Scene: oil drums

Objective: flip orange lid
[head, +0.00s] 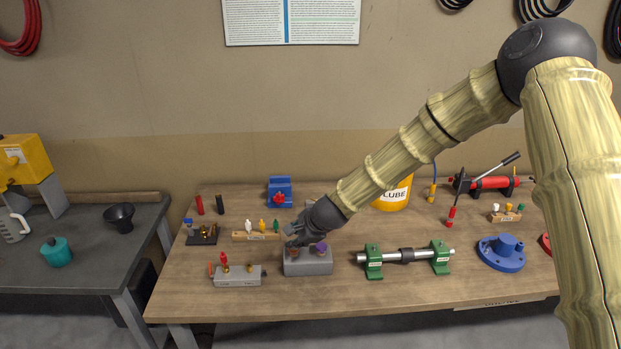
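A grey block (308,265) stands near the front middle of the wooden workbench. On its top left is a small brownish-orange lid (294,253), partly covered by my gripper. On its top right is a purple lid (321,248). My gripper (294,243) comes down from the upper right, with its fingertips right at the orange lid. It is too small in view to tell whether the fingers touch the lid or how far apart they are. The lid's hinge is not discernible.
A lower grey block (238,276) with small red, orange and brass fittings stands to the left. A wooden rack (257,236) with coloured fittings is behind. A green-clamped shaft (407,256) and a blue flange (501,253) lie to the right. The bench's front strip is clear.

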